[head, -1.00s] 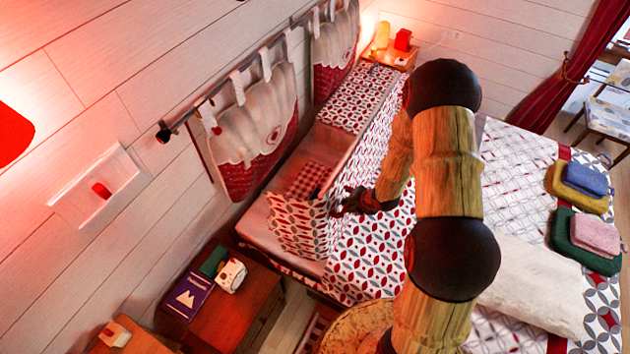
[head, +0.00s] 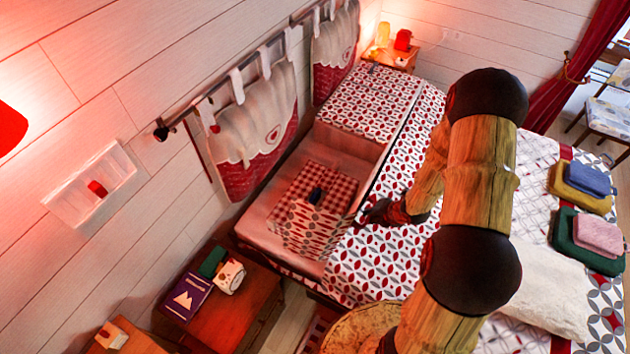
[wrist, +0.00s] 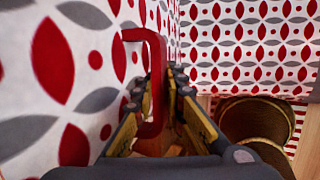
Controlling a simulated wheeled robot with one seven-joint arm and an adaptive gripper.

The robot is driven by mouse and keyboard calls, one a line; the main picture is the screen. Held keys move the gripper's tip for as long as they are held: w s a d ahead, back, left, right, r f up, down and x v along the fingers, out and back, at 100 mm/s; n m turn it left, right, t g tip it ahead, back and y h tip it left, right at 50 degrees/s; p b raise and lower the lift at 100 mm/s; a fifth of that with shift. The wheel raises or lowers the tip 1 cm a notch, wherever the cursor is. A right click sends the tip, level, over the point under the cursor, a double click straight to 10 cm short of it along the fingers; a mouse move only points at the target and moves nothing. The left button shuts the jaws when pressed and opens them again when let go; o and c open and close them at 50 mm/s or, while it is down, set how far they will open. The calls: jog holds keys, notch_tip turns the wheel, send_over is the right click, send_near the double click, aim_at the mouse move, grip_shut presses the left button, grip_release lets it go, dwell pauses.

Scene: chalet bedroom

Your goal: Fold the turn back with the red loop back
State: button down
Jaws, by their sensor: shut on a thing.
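The red loop (wrist: 153,85) shows in the wrist view as a stiff red band beside cloth (wrist: 70,90) patterned in red and grey petals. My gripper (wrist: 160,110) is shut on the loop, with its fingers on either side. The red loop cannot be made out in the head view.
The bed cover (head: 385,265) spreads around my gripper. Folded towels (head: 585,190) and a white pillow (head: 535,285) lie on the right. A wooden nightstand (head: 235,310) stands at lower left.

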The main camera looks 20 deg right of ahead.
jog(key=shift+s+d, duration=0.2)
jog(key=shift+d, duration=0.35)
jog(key=s+d+f+b, duration=0.3)
jog(key=s+d+f, duration=0.1)
jog(key=s+d, duration=0.1)
jog(key=shift+s+d+f, duration=0.15)
jog(key=shift+s+d, duration=0.15)
jog(key=shift+s, duration=0.2)
jog(key=c, duration=1.6)
grip_release()
jog(key=shift+o, duration=0.7)
